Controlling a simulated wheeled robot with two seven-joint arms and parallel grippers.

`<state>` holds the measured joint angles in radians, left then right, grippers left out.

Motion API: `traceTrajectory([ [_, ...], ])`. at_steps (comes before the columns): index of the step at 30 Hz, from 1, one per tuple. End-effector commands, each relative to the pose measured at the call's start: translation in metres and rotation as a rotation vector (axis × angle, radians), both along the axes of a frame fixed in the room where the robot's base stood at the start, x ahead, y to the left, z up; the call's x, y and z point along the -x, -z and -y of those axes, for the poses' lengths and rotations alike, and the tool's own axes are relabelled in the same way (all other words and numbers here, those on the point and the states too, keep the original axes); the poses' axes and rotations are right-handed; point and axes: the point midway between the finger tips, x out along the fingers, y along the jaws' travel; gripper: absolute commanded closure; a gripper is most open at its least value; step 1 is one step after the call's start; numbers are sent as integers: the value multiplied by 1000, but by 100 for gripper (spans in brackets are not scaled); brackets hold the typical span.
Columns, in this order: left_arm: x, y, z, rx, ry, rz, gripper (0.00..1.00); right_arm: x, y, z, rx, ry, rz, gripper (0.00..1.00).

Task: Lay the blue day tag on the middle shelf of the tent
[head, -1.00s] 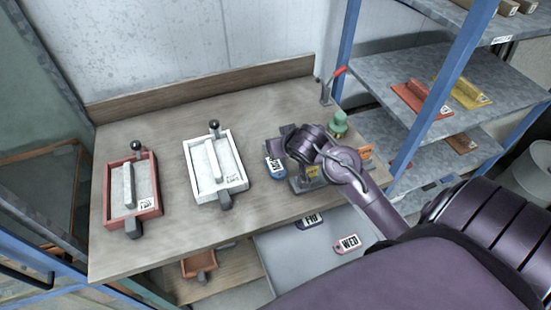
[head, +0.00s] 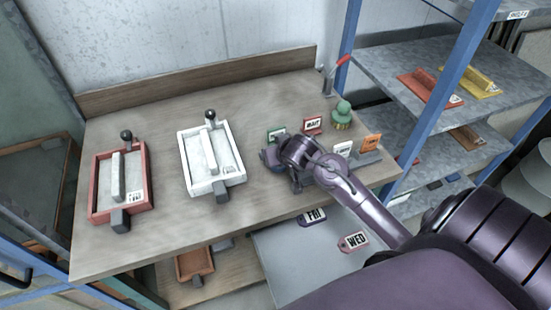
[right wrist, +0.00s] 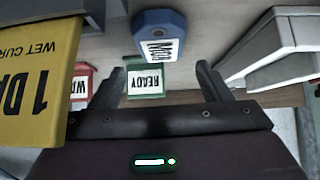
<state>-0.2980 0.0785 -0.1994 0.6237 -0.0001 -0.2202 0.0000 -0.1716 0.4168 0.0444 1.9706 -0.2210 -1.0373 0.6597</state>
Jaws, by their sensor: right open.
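The blue day tag (right wrist: 160,36) lies on the bench and shows in the right wrist view, its label reading MON upside down. It sits just beyond and between my right gripper's fingertips. My right gripper (right wrist: 160,78) is open and empty. In the head view the right gripper (head: 274,165) is low over the bench and largely hides the tag. My left gripper is not in view. A blue-posted rack with grey shelves (head: 382,62) stands at the right; a blue-framed enclosure (head: 38,262) is at the left edge. I cannot tell which is the tent.
A yellow wet-cure card (right wrist: 40,80) stands close left of my right gripper. A green READY sign (right wrist: 146,82) and a red WAIT sign (head: 313,125) stand near. White (head: 238,150) and red (head: 95,185) trays are left. FRI (head: 313,217) and WED (head: 353,242) tags lie lower.

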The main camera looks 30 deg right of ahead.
Motion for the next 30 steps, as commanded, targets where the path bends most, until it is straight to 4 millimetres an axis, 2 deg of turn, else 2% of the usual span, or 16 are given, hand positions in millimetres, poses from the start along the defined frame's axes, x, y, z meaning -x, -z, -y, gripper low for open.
traceTrajectory([
  [7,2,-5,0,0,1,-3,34,-23,24,4,1,0,0,29],
  [16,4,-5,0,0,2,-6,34,-26,28,4,1,-1,1,29],
  [27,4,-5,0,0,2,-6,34,-25,28,5,1,-1,0,77],
  [30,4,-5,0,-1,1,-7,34,-25,28,5,1,-1,0,77],
])
